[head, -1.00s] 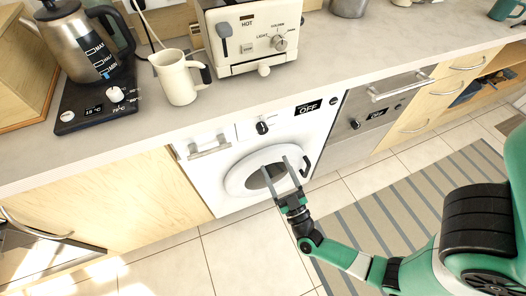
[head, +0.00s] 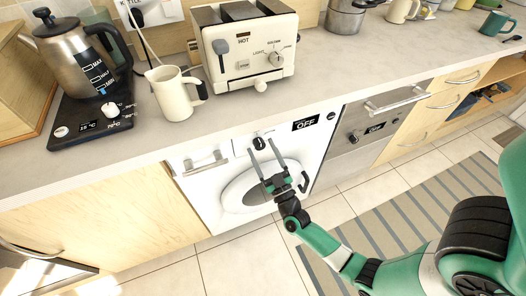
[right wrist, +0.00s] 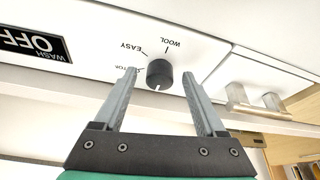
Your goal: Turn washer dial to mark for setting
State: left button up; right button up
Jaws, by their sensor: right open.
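The washer (head: 222,168) is a white front-loader under the counter. Its dial (right wrist: 160,73) is a small black knob on the top panel, with a white line on its lower edge in the right wrist view. Printed marks around it read WOOL and EASY, and a third label is partly hidden by a finger. The washer display (head: 305,125) reads OFF. My right gripper (head: 262,146) is open in front of the dial. In the right wrist view its fingertips (right wrist: 160,76) are on either side of the dial, with gaps to it. My left gripper is out of view.
A metal drawer handle (right wrist: 255,103) sticks out beside the dial. The counter (head: 330,75) above holds a toaster (head: 245,50), a cream jug (head: 172,95) and a kettle (head: 75,60). An oven (head: 370,125) stands to the right.

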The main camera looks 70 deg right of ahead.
grip_shut()
dwell(0.3)
jog(key=shift+m+g+h, duration=0.3)
jog(key=shift+m, duration=0.3)
jog(key=m+g+h+p, duration=0.1)
jog(key=m, duration=0.2)
jog(key=m+g+h, duration=0.1)
jog(key=m, duration=0.2)
jog(key=shift+w+a+r+m+g+p, duration=0.1)
jog(key=shift+w+a+m+g+p, duration=0.1)
jog(key=shift+m+g+p, duration=0.15)
jog(key=m+g+p, duration=0.1)
jog(key=m+g, duration=0.1)
jog(key=m, duration=0.2)
jog(key=m+g+h+p, duration=0.1)
jog(key=m+g, duration=0.1)
jog(key=m, duration=0.3)
jog(key=shift+w+a+r+h, duration=0.1)
jog(key=shift+w+a+h, duration=0.05)
jog(key=shift+h, duration=0.15)
grip_release()
